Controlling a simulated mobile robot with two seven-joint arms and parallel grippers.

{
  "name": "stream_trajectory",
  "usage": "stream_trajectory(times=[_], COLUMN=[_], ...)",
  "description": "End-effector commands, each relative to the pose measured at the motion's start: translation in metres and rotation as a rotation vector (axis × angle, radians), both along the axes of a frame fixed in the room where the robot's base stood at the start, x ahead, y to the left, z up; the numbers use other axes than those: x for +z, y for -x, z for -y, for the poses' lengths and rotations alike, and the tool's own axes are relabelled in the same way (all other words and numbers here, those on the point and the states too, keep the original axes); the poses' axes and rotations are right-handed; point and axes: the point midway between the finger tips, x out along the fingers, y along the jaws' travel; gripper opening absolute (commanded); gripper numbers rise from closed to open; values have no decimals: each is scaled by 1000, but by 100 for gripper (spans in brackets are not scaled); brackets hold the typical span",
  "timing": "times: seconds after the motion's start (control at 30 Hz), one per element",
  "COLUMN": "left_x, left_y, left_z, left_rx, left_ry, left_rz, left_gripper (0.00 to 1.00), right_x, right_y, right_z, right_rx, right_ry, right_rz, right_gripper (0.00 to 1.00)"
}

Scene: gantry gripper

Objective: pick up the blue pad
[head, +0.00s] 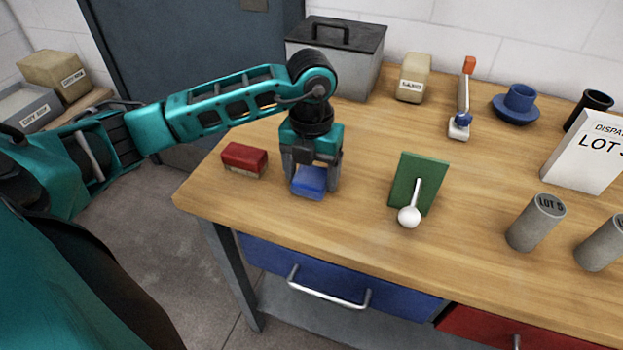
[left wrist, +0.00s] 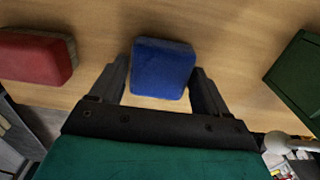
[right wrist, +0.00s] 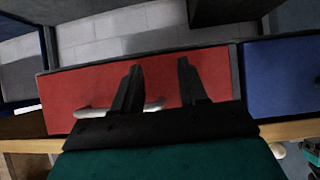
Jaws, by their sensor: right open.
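The blue pad (head: 309,182) lies on the wooden bench near its front left edge. It also shows in the left wrist view (left wrist: 162,68), with a grey underside. My left gripper (head: 312,178) points down over the pad, with one finger on each side. In the left wrist view my left gripper (left wrist: 159,75) is open, with the pad between or just beyond its fingertips. Whether a finger touches the pad I cannot tell. My right gripper (right wrist: 160,65) is open and empty in the right wrist view, and out of the head view.
A red pad (head: 244,160) lies left of the blue one. A green plate with a white-knobbed lever (head: 417,188) stands to the right. A grey lidded box (head: 338,62) stands behind. In the right wrist view, a red drawer (right wrist: 80,86) is in front of my right gripper.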

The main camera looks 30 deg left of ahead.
Motion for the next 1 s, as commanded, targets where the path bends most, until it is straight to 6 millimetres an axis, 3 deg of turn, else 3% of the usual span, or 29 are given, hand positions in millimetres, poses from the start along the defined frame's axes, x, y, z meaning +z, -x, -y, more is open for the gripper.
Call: stream_trajectory(times=[0.37,0.77,1.0], left_x=[0,8,48], left_y=[0,-1,-2], left_z=[0,0,0], left_rx=[0,1,-1], left_ry=[0,1,2], left_rz=[0,2,7], left_gripper=[40,39,39], right_x=[-1,-1,1], right_y=[2,2,2], right_z=[0,0,0], right_rx=[-1,-1,-1], right_ry=[0,0,0], right_rz=[-4,-5,-5], right_gripper=[43,43,43])
